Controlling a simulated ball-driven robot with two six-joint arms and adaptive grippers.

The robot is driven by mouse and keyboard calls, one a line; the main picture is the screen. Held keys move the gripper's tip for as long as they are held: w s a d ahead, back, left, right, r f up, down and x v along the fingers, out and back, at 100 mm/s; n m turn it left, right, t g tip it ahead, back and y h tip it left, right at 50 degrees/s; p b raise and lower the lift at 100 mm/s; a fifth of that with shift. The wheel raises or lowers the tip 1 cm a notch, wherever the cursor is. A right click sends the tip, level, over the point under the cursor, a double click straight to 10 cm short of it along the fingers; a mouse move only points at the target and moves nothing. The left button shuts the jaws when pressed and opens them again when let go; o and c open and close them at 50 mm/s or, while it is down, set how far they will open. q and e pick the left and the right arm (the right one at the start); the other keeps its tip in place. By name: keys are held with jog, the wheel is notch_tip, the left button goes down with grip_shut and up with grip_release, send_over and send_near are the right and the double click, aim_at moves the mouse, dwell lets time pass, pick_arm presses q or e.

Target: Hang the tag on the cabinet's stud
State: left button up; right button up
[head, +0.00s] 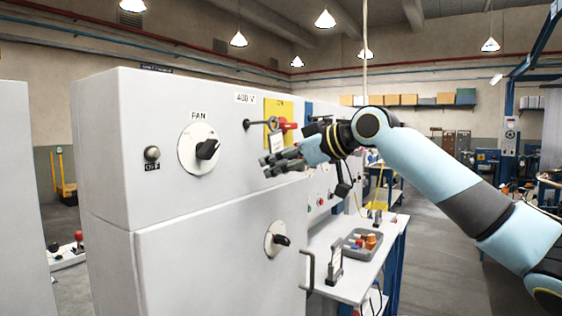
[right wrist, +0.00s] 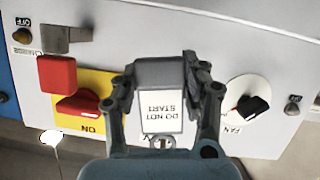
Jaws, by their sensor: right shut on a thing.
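The white tag (right wrist: 162,112), marked DO NOT START, is between the fingers of my right gripper (right wrist: 161,73), which is shut on it. In the head view the tag (head: 277,144) stands just above the right gripper (head: 268,166), close to the cabinet (head: 190,225). A dark stud (head: 247,124) juts from the cabinet face under the 400 V label. The right wrist view does not show the stud. My left gripper is out of view.
A red switch (head: 288,126) on a yellow plate (head: 286,106) is right beside the tag. The FAN knob (head: 207,149) and OFF button (head: 152,154) are to the left. A bench (head: 345,290) with a grey tray (head: 362,252) stands below right.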

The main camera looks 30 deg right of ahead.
jog(key=shift+w, duration=0.2)
dwell(0.3)
jog(key=shift+f, duration=0.25)
jog(key=o, duration=1.4)
